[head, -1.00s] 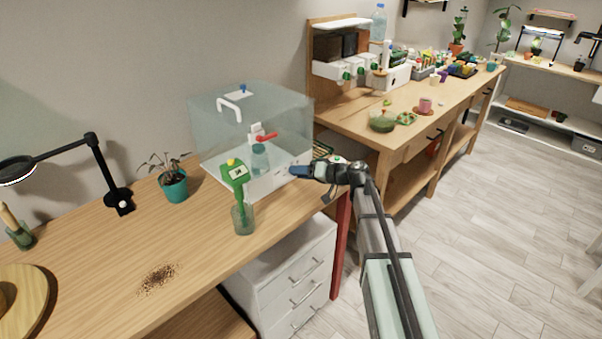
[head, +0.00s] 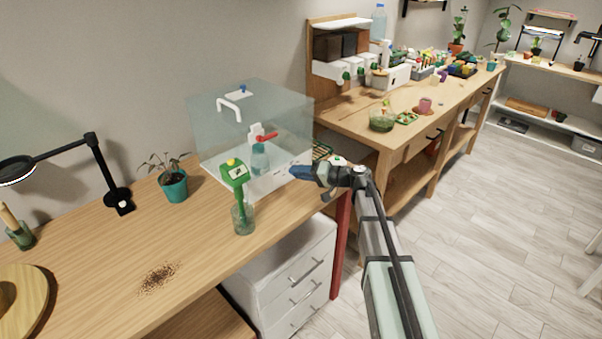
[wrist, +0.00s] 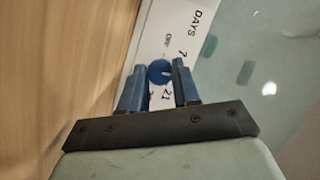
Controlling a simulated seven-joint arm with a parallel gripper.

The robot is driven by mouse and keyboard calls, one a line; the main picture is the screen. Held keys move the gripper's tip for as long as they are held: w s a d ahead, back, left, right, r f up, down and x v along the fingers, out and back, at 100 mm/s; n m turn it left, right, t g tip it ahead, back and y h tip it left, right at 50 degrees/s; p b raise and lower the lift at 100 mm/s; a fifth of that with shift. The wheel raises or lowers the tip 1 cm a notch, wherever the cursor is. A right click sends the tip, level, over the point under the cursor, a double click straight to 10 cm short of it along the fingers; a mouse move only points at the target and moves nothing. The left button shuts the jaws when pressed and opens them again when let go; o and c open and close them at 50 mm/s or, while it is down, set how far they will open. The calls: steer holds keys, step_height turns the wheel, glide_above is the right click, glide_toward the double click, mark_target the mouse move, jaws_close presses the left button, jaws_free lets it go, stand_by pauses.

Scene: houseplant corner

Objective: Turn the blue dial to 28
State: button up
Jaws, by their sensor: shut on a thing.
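The blue dial (wrist: 157,73) is round, on a white panel (wrist: 150,48) printed with "DAYS", "OFF", "7" and "21"; another number is partly covered by a finger. A short white mark on the dial points toward the right finger, on the side between "7" and "21". My gripper (wrist: 160,84) is shut on the dial, one finger on each side. In the head view my gripper (head: 297,172) is at the right end of the white base of a clear case (head: 215,135), and hides the dial there.
A green gauge (head: 235,172) stands in a glass (head: 243,220) left of my gripper. A potted plant (head: 174,186) and a black lamp (head: 105,170) stand further left. A white drawer unit (head: 285,275) is below the table.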

steer(key=o, duration=1)
steer(key=shift+o, duration=0.2)
steer(key=v, duration=1.3)
steer(key=shift+s+d, duration=0.15)
steer(key=shift+d, duration=0.2)
steer(key=shift+r, duration=0.15)
